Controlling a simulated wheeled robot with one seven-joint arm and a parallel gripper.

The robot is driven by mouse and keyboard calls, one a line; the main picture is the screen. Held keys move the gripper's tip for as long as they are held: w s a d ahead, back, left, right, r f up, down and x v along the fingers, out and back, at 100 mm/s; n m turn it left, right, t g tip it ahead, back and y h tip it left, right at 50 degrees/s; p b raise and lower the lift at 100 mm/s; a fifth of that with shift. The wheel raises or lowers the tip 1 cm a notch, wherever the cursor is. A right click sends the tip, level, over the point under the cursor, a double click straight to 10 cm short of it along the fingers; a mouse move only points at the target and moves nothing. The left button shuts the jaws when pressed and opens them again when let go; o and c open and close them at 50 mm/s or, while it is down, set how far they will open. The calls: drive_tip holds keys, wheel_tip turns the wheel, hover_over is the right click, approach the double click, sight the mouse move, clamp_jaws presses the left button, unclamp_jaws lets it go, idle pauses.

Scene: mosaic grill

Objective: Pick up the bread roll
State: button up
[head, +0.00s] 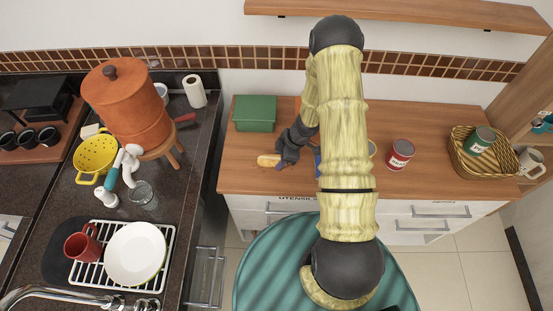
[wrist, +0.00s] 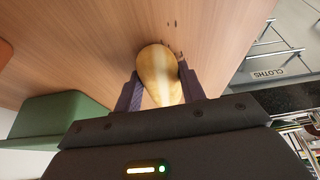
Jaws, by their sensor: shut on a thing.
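The bread roll (head: 268,160) is golden and oblong, at the front left of the wooden counter. My gripper (head: 279,163) reaches down to it from the right, and its far end covers part of the roll in the head view. In the wrist view the roll (wrist: 160,76) sits between the two dark fingers of my gripper (wrist: 158,88), one on each side and touching it. The gripper is shut on the roll. I cannot tell whether the roll is resting on the counter or just clear of it.
A green box (head: 254,113) stands behind the roll on the wooden counter (head: 440,137). A red-labelled can (head: 400,154) and a wicker basket (head: 462,160) stand to the right. Small crumb-like specks lie beside the roll in the wrist view. The dark counter at left is crowded.

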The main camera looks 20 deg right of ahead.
sight(278, 156)
wheel_tip(278, 156, up, 10)
drive_tip(key=shift+r, duration=0.1)
idle(0.4)
idle(0.5)
drive_tip(key=f+m, duration=0.1)
drive_tip(key=m, duration=0.1)
drive_tip(key=w+f+m+t, duration=0.1)
drive_tip(key=shift+a+m+h, duration=0.2)
drive_tip(key=shift+m+h, duration=0.1)
drive_tip(key=shift+m, duration=0.1)
drive_tip(key=shift+w+d+f+m+t, duration=0.15)
drive_tip(key=shift+f+m+t, duration=0.15)
drive_tip(key=shift+m, duration=0.25)
drive_tip(key=shift+w+d+f+m+t, duration=0.1)
drive_tip(key=shift+w+f+m+t, duration=0.15)
drive_tip(key=shift+m, duration=0.3)
drive_tip(key=d+f+m+h, duration=0.1)
drive_tip(key=m, duration=0.1)
drive_tip(key=d+f+m+h, duration=0.1)
drive_tip(key=d+f+m, duration=0.1)
drive_tip(key=m, duration=0.1)
drive_tip(key=s+d+f+m+t+h+b, duration=0.1)
drive_tip(key=d+m, duration=0.1)
drive_tip(key=m, duration=0.1)
drive_tip(key=shift+f, duration=0.15)
drive_tip(key=shift+s+d+f+m+h, duration=0.15)
drive_tip(key=shift+d+m+h, duration=0.15)
drive_tip(key=shift+m, duration=0.2)
drive_tip(key=shift+a, duration=0.1)
